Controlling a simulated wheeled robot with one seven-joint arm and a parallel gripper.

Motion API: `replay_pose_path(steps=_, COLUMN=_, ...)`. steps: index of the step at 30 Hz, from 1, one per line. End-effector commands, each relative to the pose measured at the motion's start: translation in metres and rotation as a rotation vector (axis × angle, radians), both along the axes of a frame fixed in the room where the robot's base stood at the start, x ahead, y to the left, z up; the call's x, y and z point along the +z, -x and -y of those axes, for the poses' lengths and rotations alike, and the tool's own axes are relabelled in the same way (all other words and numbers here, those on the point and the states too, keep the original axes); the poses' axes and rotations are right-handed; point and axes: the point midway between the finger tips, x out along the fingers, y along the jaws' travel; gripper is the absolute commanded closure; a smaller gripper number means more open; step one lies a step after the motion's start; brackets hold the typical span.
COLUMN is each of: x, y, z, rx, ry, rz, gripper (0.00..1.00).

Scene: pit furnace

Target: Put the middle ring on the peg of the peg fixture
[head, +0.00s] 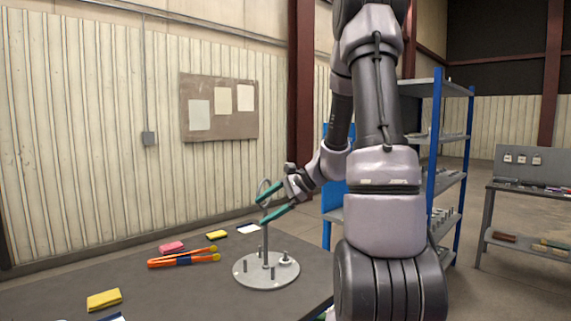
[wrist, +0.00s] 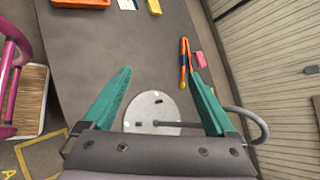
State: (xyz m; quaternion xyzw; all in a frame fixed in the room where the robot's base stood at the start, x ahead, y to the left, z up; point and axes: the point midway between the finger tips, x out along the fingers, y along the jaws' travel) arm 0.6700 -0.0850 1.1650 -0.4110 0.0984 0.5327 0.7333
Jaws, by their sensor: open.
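The peg fixture (head: 250,271) is a round grey plate on the dark table, with a thin upright peg (head: 265,243) and several short pins. A small pale ring (head: 286,261) sits low around a pin at the plate's right. In the wrist view the plate (wrist: 146,107) lies below the fingers. My gripper (head: 266,203) has teal fingers, spread apart and empty, close to the top of the tall peg; they also show in the wrist view (wrist: 161,73). A thin grey loop (head: 260,188) shows by the upper finger; I cannot tell if it is a ring. I cannot make out the middle ring.
Orange-handled pliers (head: 184,258), a pink block (head: 171,246) and yellow blocks (head: 104,299) lie left of the fixture. An orange tray (wrist: 82,2) shows at the wrist view's edge. A blue-framed shelf (head: 466,160) stands behind my arm. The table between is mostly clear.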

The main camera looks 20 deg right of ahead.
Motion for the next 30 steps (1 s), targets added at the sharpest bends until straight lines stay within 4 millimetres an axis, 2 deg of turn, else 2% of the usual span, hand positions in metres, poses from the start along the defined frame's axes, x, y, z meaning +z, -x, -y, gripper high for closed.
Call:
replay_pose_path(steps=1, x=0.02, y=0.015, z=-0.014, rx=0.077, ry=0.075, rz=0.039, gripper=0.09)
replay_pose_path(steps=8, x=0.076, y=0.085, z=-0.046, rx=0.363, ry=0.415, rz=0.188, gripper=0.09)
replay_pose_path(steps=12, x=0.105, y=0.127, z=-0.049, rx=0.493, ry=0.63, rz=0.302, gripper=0.09)
replay_pose_path(steps=18, x=0.139, y=0.174, z=-0.041, rx=0.607, ry=0.912, rz=0.474, gripper=0.09)
replay_pose_path(steps=24, x=0.159, y=0.197, z=-0.03, rx=0.644, ry=1.07, rz=0.58, gripper=0.09)
replay_pose_path(steps=30, x=0.162, y=0.201, z=-0.027, rx=0.649, ry=1.102, rz=0.599, gripper=0.09)
